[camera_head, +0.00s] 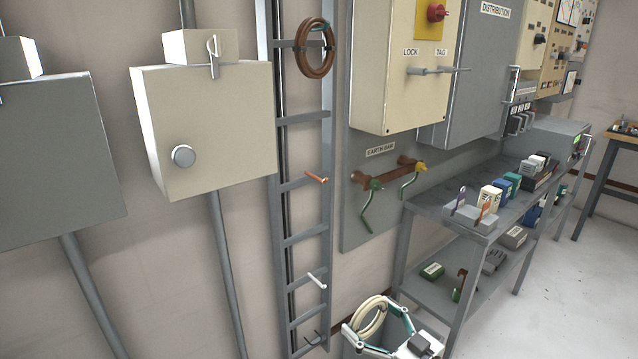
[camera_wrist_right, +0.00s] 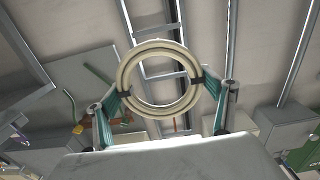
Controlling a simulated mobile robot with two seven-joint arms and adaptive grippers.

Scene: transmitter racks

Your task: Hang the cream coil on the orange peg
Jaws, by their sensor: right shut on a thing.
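The cream coil (camera_head: 365,318) is at the bottom of the head view, beside the foot of the cable ladder. My right gripper (camera_head: 371,316) is shut on it, with green fingers on either side. In the right wrist view the cream coil (camera_wrist_right: 160,47) shows as a full ring, gripped at two opposite sides by my right gripper (camera_wrist_right: 160,85). The orange peg (camera_head: 317,178) sticks out from a ladder rung, above and left of the coil, with nothing on it. The coil is apart from the peg. My left gripper is not in view.
The ladder (camera_head: 275,200) also bears a brown coil (camera_head: 317,70) at the top, a white peg (camera_head: 317,281) below the orange one, and a dark hook near the bottom. A board with green-handled earth-bar leads (camera_head: 368,210) and a loaded shelf bench (camera_head: 440,215) stand right of it.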

